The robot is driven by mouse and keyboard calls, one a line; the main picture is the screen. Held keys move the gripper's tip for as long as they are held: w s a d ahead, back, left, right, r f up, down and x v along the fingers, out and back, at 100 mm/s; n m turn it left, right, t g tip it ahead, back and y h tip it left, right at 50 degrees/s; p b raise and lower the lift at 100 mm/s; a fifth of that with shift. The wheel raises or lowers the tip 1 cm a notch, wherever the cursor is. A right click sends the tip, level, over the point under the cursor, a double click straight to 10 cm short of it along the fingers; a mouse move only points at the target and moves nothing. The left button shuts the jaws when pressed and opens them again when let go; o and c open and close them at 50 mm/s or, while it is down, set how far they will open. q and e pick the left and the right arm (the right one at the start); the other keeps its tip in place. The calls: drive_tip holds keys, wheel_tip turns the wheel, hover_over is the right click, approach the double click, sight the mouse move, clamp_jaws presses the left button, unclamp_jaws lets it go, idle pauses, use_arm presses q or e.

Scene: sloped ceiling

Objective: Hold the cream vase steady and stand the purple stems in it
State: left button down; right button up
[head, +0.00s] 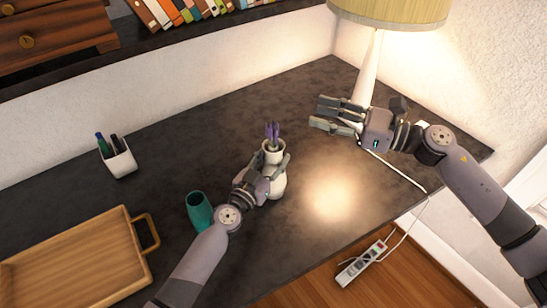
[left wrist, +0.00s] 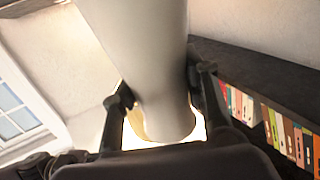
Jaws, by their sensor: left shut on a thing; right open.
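The cream vase (head: 278,185) stands on the dark desk at the middle of the head view. The purple stems (head: 272,132) stand upright in its mouth, with their tops showing above the rim; their lower ends are hidden inside. My left gripper (head: 270,167) is shut on the vase, with a finger on each side of its neck. The left wrist view shows the pale vase (left wrist: 150,50) close up between the fingers. My right gripper (head: 318,112) is open and empty, to the right of the stems and apart from them, by the lamp.
A teal cup (head: 199,211) stands close to my left arm. A white pen holder (head: 118,160) and a wooden tray (head: 75,262) are further left. A lamp (head: 368,70) stands at the back right, its cord (head: 405,180) running over the desk's right edge. The desk (head: 215,130) is clear behind the vase.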

use_arm(q)
drive_tip(key=c, duration=0.8)
unclamp_jaws()
drive_tip(key=shift+c, duration=0.2)
drive_tip(key=v, duration=1.2)
